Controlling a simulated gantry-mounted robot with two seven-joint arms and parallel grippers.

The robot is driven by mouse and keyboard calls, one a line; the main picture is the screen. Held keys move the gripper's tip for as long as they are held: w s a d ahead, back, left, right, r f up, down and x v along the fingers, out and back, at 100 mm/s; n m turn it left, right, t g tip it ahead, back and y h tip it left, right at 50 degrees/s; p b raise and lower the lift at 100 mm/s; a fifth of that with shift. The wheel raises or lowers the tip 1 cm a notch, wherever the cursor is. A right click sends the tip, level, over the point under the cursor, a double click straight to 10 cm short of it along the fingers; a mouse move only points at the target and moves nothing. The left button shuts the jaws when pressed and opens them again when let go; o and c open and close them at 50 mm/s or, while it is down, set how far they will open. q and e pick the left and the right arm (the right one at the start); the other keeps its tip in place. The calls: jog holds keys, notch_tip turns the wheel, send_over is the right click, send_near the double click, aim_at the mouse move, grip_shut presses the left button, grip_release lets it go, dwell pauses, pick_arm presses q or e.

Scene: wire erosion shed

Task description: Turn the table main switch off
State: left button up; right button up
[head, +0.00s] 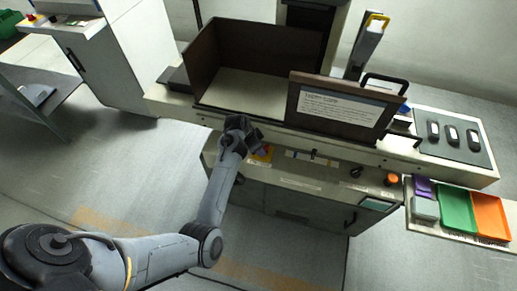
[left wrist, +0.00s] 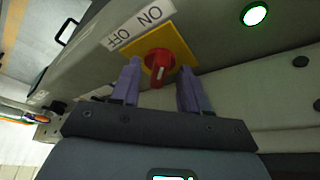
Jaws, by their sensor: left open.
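The table main switch is a red rotary knob (left wrist: 158,66) on a yellow plate (left wrist: 178,42), beside a white label reading ON and OFF. In the left wrist view its ridge runs roughly toward my palm. In the head view the yellow plate (head: 262,154) shows on the front of the machine, partly hidden by my left gripper (head: 252,143). My left gripper, also in the left wrist view (left wrist: 160,78), is open. Its two purple fingers are on either side of the knob, with gaps showing; I cannot tell the depth. My right gripper is not in view.
The machine front also carries an orange button (head: 391,179) at right and a lit green lamp (left wrist: 255,15) near the switch. A brown-framed panel (head: 338,105) with a handle stands above. Green (head: 456,208) and orange (head: 490,213) trays lie at right. The floor in front is clear.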

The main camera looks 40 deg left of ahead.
pick_arm(q)
jog(key=shift+w+f, duration=0.15)
jog(key=shift+f, duration=0.25)
